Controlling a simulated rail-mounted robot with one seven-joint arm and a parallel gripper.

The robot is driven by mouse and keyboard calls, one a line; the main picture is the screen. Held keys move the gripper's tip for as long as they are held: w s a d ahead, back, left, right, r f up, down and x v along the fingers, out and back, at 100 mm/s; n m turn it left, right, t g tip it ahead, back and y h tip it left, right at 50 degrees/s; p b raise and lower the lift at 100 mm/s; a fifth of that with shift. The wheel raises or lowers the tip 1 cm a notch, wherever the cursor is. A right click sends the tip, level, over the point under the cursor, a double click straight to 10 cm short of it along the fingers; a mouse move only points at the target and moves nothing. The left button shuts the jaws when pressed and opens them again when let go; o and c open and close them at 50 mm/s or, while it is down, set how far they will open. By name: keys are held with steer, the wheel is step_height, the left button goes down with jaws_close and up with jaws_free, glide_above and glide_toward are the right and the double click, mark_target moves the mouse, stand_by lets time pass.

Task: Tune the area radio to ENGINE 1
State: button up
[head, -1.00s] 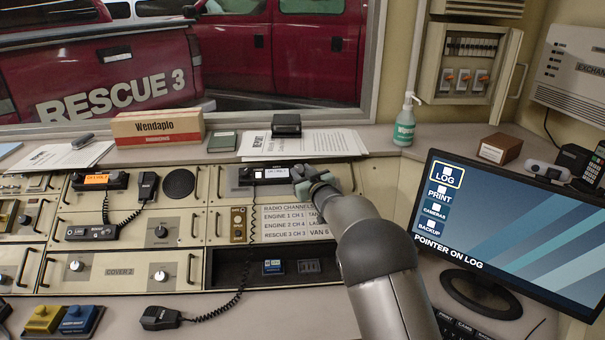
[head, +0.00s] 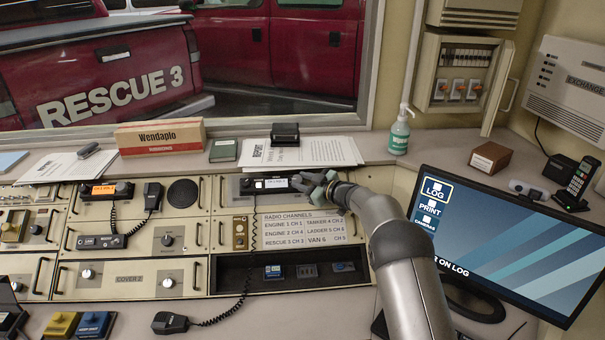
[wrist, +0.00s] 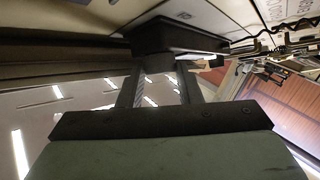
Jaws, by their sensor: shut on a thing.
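A black radio (head: 262,185) with a lit white display (head: 277,184) is set in the upper console panel; its display text is too small to read. My gripper (head: 312,181) is at the radio's right end, shut on what seems to be its knob, which the fingers hide. In the wrist view the fingers (wrist: 160,88) reach up to a dark part in front of a black body (wrist: 180,38). A channel card (head: 305,229) below lists ENGINE 1 as CH 1. I cannot tell the knob's setting.
Another radio (head: 105,190) with an orange display and a corded handset (head: 152,196) is at left. A second handset (head: 170,322) lies on the front desk, its coiled cord running up. A monitor (head: 500,245) stands right of my arm. An open recess (head: 235,275) lies below the card.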

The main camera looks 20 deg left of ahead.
steer(key=shift+r+n+g+p, duration=0.1)
steer(key=shift+n+g+p, duration=0.5)
steer(key=shift+n, duration=0.1)
steer(key=o, duration=1)
steer(key=shift+c, duration=0.2)
steer(key=b+v, duration=0.3)
steer(key=v, duration=1.4)
steer(key=shift+d+r, duration=0.15)
steer(key=shift+r, duration=0.1)
